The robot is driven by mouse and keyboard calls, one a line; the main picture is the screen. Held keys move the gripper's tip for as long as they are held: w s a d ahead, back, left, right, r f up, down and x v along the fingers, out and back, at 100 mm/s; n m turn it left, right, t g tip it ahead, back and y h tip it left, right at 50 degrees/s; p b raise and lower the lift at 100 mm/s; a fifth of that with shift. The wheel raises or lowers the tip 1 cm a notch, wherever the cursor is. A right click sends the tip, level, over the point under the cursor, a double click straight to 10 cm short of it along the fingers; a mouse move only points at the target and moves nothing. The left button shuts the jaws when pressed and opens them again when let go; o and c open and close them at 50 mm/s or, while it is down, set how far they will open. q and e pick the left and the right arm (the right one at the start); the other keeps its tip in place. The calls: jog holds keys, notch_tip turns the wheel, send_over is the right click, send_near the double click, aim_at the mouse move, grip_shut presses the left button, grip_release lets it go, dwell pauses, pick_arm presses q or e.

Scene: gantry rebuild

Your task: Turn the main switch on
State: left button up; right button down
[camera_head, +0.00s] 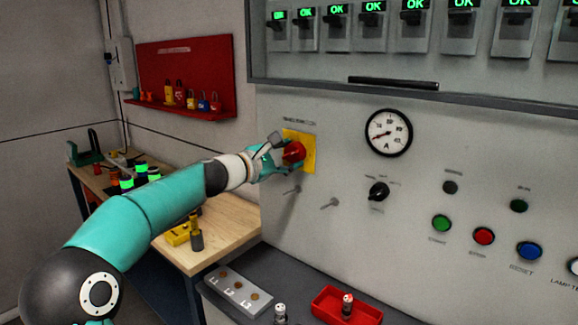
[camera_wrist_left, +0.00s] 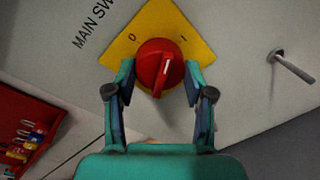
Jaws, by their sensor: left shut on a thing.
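The main switch is a round red knob (camera_head: 293,152) on a yellow plate (camera_head: 312,150) on the grey panel. My left gripper (camera_head: 281,157) reaches it from the left and is shut on the knob. In the left wrist view, the two fingers of my left gripper (camera_wrist_left: 160,88) sit on either side of the knob (camera_wrist_left: 158,62). The fingers hide part of the knob's sides. My right gripper is not in view.
A black selector (camera_head: 378,191), a dial gauge (camera_head: 389,133) and coloured buttons (camera_head: 484,236) lie to the right. A wooden bench (camera_head: 225,232) and a red tray (camera_head: 347,306) are below.

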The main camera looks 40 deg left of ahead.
pick_arm(q)
jog(key=m+b, duration=0.1)
jog(key=m, duration=0.1)
jog(key=m+b, duration=0.1)
jog(key=m, duration=0.1)
jog(key=shift+d+f+y, duration=0.15)
jog(key=shift+f+y, duration=0.05)
jog(key=shift+y, duration=0.1)
jog(key=shift+m+b, duration=0.75)
jog(key=shift+m, duration=0.25)
jog(key=o, duration=1.2)
jog(key=shift+c, duration=0.2)
jog(key=shift+r, duration=0.1)
jog(key=shift+s, duration=0.2)
jog(key=s, duration=1.1)
jog(key=shift+s+a+r, duration=0.2)
jog(key=shift+a+r, duration=0.2)
jog(key=shift+a, duration=0.05)
